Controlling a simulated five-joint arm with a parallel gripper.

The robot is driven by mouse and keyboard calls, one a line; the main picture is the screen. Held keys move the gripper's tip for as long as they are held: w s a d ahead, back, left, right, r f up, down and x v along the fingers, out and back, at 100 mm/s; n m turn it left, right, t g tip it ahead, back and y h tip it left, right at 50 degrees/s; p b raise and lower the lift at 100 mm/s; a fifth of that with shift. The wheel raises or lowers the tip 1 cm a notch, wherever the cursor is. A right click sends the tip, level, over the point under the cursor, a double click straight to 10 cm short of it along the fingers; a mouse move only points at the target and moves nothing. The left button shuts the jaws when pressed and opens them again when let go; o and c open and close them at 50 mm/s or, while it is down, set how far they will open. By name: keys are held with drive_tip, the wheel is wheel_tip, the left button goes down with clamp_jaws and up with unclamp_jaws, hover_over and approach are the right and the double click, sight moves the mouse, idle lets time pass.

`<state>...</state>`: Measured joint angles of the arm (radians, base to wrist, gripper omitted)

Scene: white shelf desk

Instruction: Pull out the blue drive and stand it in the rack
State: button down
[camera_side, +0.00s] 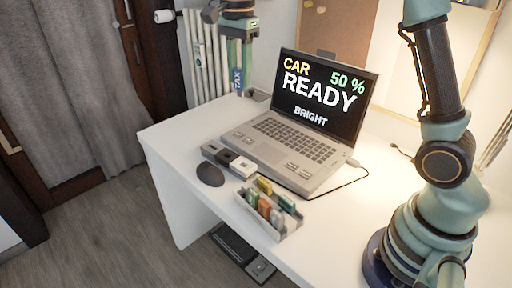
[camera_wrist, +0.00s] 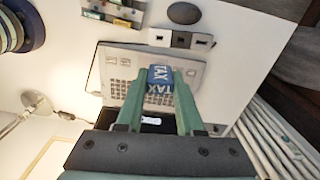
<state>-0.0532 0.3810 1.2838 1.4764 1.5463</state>
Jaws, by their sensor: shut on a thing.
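My gripper (camera_side: 238,62) is high behind the left back corner of the laptop, in the air, with its fingers down. It is shut on the blue drive (camera_side: 237,80), which has white TAX lettering. In the wrist view the drive (camera_wrist: 159,76) sits between the two green fingertips (camera_wrist: 158,88). The rack (camera_side: 285,233) is a pale open tray near the desk's front edge, with several coloured drives in it; it also shows at the top of the wrist view (camera_wrist: 112,15). The row of port blocks (camera_side: 228,159) lies along the laptop's front left.
The open laptop (camera_side: 290,140) stands mid-desk, its screen reading CAR READY, 50 % and BRIGHT. A cable (camera_side: 340,184) runs from the laptop's right side. The white desk (camera_side: 340,225) is clear right of the rack.

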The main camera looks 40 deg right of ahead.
drive_tip(key=shift+r, duration=1.1)
drive_tip(key=s+a+f+m, duration=0.1)
drive_tip(key=s+a+f, duration=0.2)
drive_tip(key=f, duration=0.5)
drive_tip(key=s+a+f+m, duration=0.1)
drive_tip(key=s+a+f, duration=0.3)
drive_tip(key=f, duration=0.4)
drive_tip(key=shift+s+a+f, duration=0.15)
drive_tip(key=shift+s+a, duration=0.05)
drive_tip(key=shift+s, duration=0.35)
drive_tip(key=shift+f, duration=2.9)
drive_tip(key=shift+f, duration=2)
